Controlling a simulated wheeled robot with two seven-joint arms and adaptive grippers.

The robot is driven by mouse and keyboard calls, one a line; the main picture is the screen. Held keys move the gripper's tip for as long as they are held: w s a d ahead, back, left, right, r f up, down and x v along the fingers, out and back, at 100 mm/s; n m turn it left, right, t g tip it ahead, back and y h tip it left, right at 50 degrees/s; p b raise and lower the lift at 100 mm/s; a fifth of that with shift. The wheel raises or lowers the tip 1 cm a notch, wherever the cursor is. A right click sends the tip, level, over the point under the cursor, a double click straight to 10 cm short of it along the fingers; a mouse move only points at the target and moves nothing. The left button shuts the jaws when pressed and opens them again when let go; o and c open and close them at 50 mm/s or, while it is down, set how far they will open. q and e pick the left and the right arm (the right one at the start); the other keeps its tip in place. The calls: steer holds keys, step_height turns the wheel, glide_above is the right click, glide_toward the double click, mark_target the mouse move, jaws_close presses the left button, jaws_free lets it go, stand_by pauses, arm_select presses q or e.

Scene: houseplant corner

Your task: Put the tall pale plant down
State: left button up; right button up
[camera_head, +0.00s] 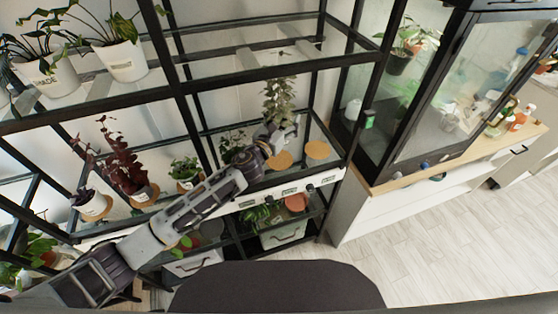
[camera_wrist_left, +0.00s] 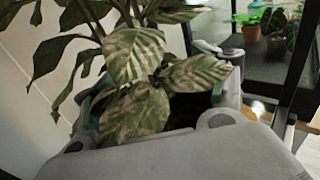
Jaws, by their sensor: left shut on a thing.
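The tall pale plant (camera_head: 278,97) stands upright at the right end of the middle glass shelf area, with pale grey-green leaves. My left gripper (camera_head: 284,136) is shut on it low down, and gripper and arm hide most of its pot. In the left wrist view the broad striped leaves (camera_wrist_left: 137,57) rise in front of the gripper and cover much of the grip. I cannot tell whether the pot's base touches the shelf. Two round cork mats, one near the gripper (camera_head: 280,161) and one to its right (camera_head: 318,150), show bare surfaces. My right gripper is out of view.
Left along the shelf stand a dark red plant (camera_head: 122,165) and small green plants (camera_head: 185,170). Black shelf posts (camera_head: 184,100) and the upper shelf are close to the arm. A glass cabinet (camera_head: 420,90) stands to the right.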

arm_select(q)
steer(key=shift+w+a, duration=0.1)
steer(key=shift+a, duration=0.05)
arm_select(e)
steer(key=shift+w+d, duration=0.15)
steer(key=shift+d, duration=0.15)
arm_select(q)
steer(key=shift+f, duration=0.1)
step_height(320, 180, down, 5)
steer(key=shift+f+b, duration=0.2)
steer(key=shift+b, duration=0.5)
steer(key=shift+f, duration=0.35)
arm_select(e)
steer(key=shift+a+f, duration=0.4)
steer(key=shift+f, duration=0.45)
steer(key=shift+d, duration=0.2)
